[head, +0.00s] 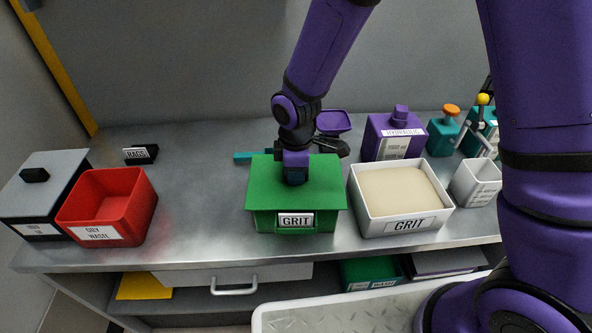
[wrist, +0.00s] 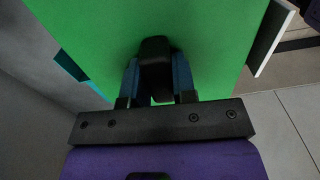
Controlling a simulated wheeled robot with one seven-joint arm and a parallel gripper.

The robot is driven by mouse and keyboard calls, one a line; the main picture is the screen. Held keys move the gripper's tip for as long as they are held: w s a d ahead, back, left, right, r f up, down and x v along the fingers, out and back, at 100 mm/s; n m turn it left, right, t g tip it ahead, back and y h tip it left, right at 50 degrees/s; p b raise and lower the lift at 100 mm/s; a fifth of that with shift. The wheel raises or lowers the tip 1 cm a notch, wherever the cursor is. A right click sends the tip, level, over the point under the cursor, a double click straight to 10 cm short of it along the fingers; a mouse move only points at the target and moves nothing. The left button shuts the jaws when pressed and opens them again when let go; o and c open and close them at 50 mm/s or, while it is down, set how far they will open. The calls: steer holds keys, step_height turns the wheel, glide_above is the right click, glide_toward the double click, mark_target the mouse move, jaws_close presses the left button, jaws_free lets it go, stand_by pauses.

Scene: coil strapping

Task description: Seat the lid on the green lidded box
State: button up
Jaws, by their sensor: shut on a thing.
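The green lidded box (head: 264,223) stands on the metal bench with a GRIT label on its front. Its green lid (head: 267,188) lies over the top of the box and overhangs at the sides. In the head view I cannot tell whether the lid is fully down. My gripper (head: 295,179) is over the lid's middle. In the wrist view my gripper (wrist: 157,80) is shut on the lid's black knob (wrist: 156,52), and the lid (wrist: 100,30) fills much of that view.
A white GRIT bin (head: 361,218) of pale grit stands close on the right. A red bin (head: 147,207) and a grey-lidded box (head: 50,165) are on the left. A purple container (head: 375,145) stands behind. Bench space between the red bin and green box is clear.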

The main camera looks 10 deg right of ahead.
steer(key=shift+f, duration=0.8)
steer(key=o, duration=1)
step_height(320, 180, up, 11)
steer(key=shift+r, duration=0.1)
steer(key=s+d+r+m+t, duration=0.2)
steer(key=s+d+r+m, duration=0.35)
steer(key=d+r, duration=0.45)
steer(key=s+d+r+m+t, duration=0.2)
steer(key=s+d+r+m, duration=0.3)
steer(key=d+r, duration=0.4)
steer(key=s+d+r+m+t, duration=0.1)
steer(key=s+d+r+m, duration=0.2)
steer(key=s+d+m, duration=0.2)
steer(key=s+m, duration=0.1)
steer(key=s, duration=0.2)
steer(key=shift+d, duration=0.25)
